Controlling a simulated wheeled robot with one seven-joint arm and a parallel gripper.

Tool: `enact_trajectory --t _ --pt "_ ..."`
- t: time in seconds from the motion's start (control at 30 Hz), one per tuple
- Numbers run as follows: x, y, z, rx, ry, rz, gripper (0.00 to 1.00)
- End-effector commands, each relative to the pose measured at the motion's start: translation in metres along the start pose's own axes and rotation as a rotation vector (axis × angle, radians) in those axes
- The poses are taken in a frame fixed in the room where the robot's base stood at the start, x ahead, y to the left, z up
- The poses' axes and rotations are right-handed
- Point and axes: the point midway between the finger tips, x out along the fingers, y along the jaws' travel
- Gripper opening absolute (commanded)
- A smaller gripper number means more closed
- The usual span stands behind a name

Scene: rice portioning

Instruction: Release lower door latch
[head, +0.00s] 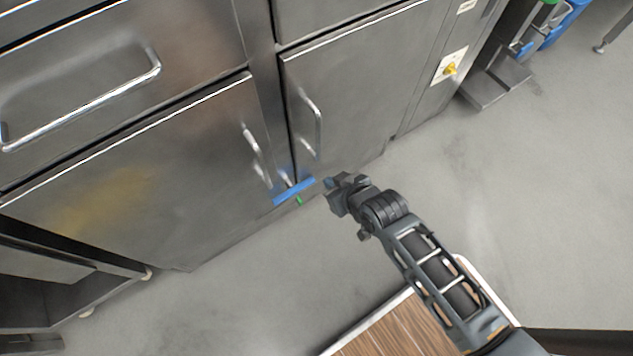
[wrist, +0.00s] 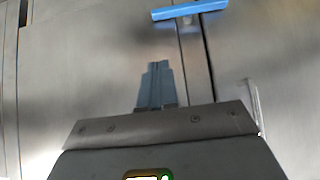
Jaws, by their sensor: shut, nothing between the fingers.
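A blue latch bar (head: 293,191) lies across the foot of the narrow post between two lower steel doors. A small green piece (head: 299,201) shows just below it. The bar also shows at the top of the wrist view (wrist: 190,10), beyond my fingertips. My gripper (head: 331,184) is just right of the bar's right end in the head view, in front of the right door's bottom. In the wrist view its fingers (wrist: 155,82) are together and empty, apart from the bar. The exact depth between fingertips and bar is hard to tell.
The left lower door (head: 140,170) and right lower door (head: 360,85) look shut, each with a vertical handle. A wood-topped surface (head: 405,330) is at the bottom, under my arm. Grey floor (head: 500,200) is clear at right. A dark cart (head: 50,280) stands lower left.

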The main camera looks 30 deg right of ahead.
Motion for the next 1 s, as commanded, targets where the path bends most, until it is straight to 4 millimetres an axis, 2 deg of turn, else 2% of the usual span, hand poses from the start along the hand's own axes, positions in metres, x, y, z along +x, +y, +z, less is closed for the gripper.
enact_trajectory --t 0.23,0.37,0.87,0.9,1.0 --pt "0.001 0.000 0.000 0.000 0.001 0.000 0.00" --pt "0.013 0.000 0.001 0.000 0.002 0.000 0.00" --pt "0.106 0.001 0.001 0.000 0.003 0.001 0.00" --pt "0.110 0.000 0.010 0.001 0.000 0.000 0.00" --pt "0.119 0.000 0.018 0.000 0.001 0.000 0.00"
